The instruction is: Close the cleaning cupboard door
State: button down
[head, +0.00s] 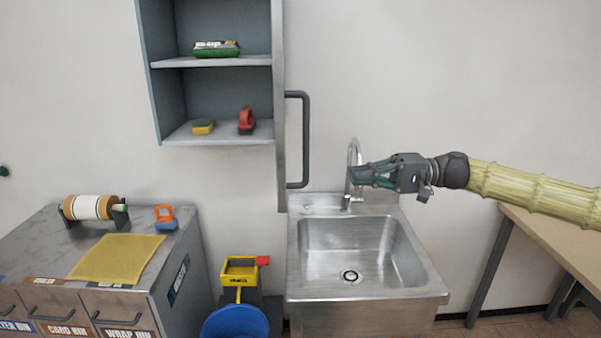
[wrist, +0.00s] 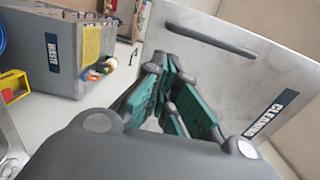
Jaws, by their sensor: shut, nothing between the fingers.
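The cleaning cupboard (head: 158,75) hangs on the wall at the upper left in the head view, with its shelves exposed. Its door (head: 281,150) stands open, seen nearly edge-on at the cupboard's right side. The dark bar handle (head: 306,140) is on the door's right-hand face. In the wrist view the door (wrist: 230,75) fills the upper right as a grey panel with a label and the handle (wrist: 208,25). My gripper (head: 352,175) is shut and empty, right of the handle and apart from it in the head view. Its green-padded fingers (wrist: 170,90) point towards the door.
A steel sink (head: 350,255) with a tap (head: 355,155) lies below my gripper. A bin cabinet (head: 190,290) stands at the left, with a yellow mop bucket (head: 240,268) beside it. A wooden table (head: 560,238) is at the right.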

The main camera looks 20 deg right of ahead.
aim_at(303, 175)
jog(key=p+x, duration=0.1)
jog(key=x, duration=0.3)
jog(key=p+x, duration=0.2)
jog(key=x, duration=0.2)
jog(key=r+p+x, duration=0.1)
jog(key=x, duration=0.3)
jog(key=shift+a, duration=0.4)
jog(key=shift+a+p, duration=0.3)
jog(key=shift+a, duration=0.1)
jog(key=shift+w+f, duration=0.1)
